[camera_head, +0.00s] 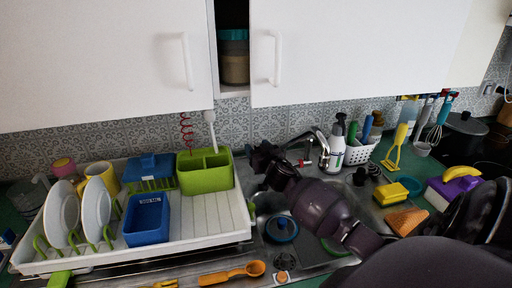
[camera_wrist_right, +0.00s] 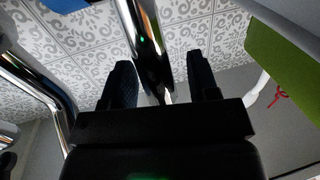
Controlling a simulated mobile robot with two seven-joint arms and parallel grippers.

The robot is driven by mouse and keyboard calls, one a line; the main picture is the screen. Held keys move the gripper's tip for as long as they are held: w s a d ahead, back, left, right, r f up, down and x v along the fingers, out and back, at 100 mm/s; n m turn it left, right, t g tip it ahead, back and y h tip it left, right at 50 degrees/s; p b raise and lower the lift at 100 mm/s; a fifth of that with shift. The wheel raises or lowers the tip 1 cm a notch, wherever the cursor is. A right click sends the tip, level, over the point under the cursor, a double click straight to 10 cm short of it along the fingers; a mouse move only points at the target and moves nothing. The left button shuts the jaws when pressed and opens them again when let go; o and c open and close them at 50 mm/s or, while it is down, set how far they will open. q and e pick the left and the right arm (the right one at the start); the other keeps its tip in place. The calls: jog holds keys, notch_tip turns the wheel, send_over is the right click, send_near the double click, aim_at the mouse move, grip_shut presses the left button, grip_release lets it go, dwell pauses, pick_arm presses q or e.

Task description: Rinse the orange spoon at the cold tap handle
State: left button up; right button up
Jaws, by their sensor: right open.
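The orange spoon (camera_head: 232,272) lies at the front edge of the sink, its bowl to the right. No gripper is near it. My right gripper (camera_head: 262,158) is at the back of the sink, beside the green caddy and left of the chrome tap (camera_head: 320,143). In the right wrist view my right gripper (camera_wrist_right: 162,75) is open, with a chrome bar (camera_wrist_right: 147,40) between its two dark fingers. I cannot tell whether they touch it or whether it is the cold tap handle. My arm hides part of the tap and sink. My left gripper is out of view.
A white drying rack (camera_head: 200,222) with plates, a blue tub (camera_head: 147,220) and the green caddy (camera_head: 205,172) fills the left. A blue-lidded round item (camera_head: 281,229) is in the sink. A soap bottle (camera_head: 334,148) and white basket (camera_head: 360,152) stand behind, under cabinets.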

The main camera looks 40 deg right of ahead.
jog(key=shift+w+d, duration=0.2)
jog(key=shift+w, duration=0.4)
jog(key=shift+c, duration=0.5)
grip_shut()
